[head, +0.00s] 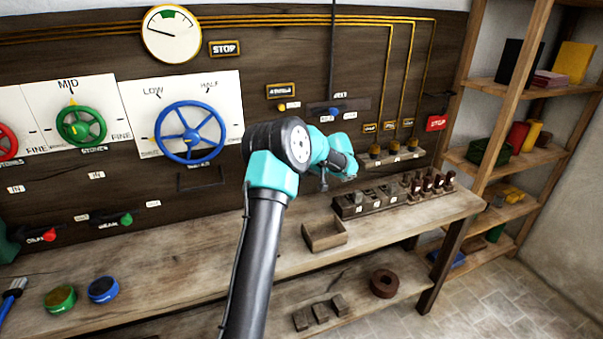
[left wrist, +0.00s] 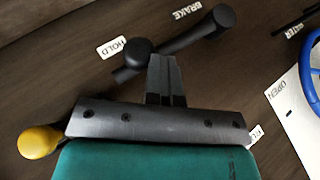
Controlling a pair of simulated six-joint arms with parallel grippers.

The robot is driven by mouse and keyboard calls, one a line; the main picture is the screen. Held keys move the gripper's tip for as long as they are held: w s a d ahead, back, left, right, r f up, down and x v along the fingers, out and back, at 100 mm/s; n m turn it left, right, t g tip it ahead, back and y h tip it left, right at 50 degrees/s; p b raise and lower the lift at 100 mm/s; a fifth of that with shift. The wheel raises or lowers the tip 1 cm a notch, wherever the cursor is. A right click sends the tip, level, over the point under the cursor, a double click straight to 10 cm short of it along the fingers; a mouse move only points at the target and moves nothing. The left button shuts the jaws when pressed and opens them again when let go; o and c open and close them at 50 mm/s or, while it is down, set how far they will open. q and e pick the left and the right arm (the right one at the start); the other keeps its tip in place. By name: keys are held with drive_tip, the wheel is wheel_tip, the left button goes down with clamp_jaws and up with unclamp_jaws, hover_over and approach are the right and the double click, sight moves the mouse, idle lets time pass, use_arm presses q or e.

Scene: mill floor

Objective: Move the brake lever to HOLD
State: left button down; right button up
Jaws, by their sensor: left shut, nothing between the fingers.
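The brake lever shows in the left wrist view as a dark bar with a round black knob (left wrist: 135,52) near one end and a second rounded black end (left wrist: 223,16) at the other. In the head view my own arm hides the left gripper and most of the lever area. My right gripper is not in view.
A blue handwheel (head: 190,133) is left of my arm. A yellow knob (left wrist: 40,141) is near my left gripper. A blue-knobbed lever (head: 335,111) sits on the panel to the right.

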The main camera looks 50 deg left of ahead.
use_arm(q)
drive_tip(key=s+r+v, duration=0.1)
drive_tip(key=s+v, duration=0.1)
drive_tip(key=v, duration=1)
drive_tip(key=shift+a+r, duration=0.3)
drive_tip(key=shift+a, duration=0.1)
